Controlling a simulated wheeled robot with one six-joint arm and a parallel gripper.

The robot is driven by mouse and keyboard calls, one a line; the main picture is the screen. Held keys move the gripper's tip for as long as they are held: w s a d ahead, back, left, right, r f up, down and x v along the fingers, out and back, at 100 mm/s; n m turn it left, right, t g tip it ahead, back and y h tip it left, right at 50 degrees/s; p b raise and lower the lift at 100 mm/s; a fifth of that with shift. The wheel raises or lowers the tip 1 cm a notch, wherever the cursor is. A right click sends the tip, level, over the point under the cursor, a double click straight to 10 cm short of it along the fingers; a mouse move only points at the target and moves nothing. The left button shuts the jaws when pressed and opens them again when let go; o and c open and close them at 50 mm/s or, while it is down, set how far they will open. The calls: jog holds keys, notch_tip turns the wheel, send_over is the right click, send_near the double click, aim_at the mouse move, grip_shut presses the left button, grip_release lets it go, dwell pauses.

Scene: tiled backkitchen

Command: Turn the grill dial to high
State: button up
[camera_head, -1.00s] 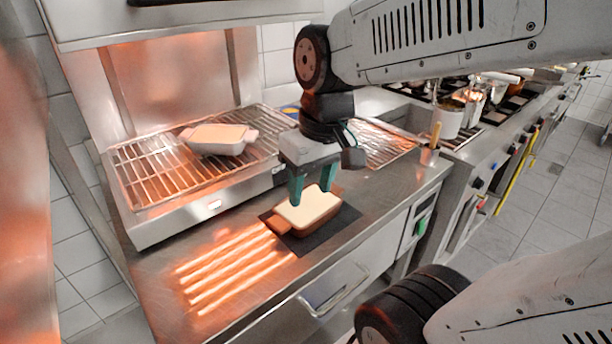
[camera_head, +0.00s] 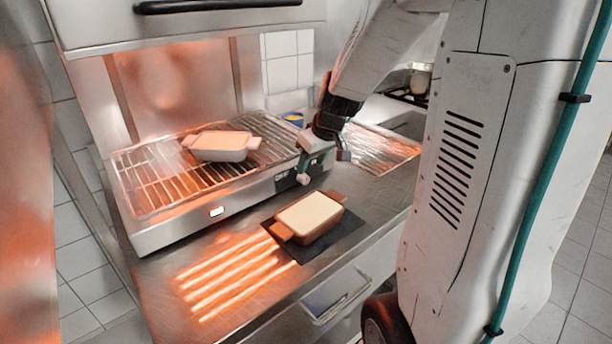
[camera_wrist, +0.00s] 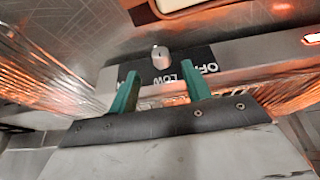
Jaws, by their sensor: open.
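The grill dial (camera_wrist: 160,56) is a small grey knob on a black panel (camera_wrist: 220,53) on the grill's front. The panel shows upside-down "OFF" and "LOW" lettering; other lettering is partly hidden behind a finger. The knob's setting cannot be read. My gripper (camera_wrist: 160,68) is open, with its two green fingers either side of the dial in the picture and their tips just short of it. Contact cannot be told. In the head view my gripper (camera_head: 311,163) is at the right end of the grill (camera_head: 180,217) front, partly covering the panel.
A white dish (camera_head: 222,148) sits on the grill rack. A brown dish with a pale top (camera_head: 308,213) stands on a dark mat (camera_head: 335,240) on the counter, close below my gripper. A steel hood (camera_head: 190,30) overhangs the grill. Another rack (camera_head: 375,150) lies to the right.

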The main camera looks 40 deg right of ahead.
aim_at(306, 177)
jog(key=x, duration=0.6)
jog(key=c, duration=1)
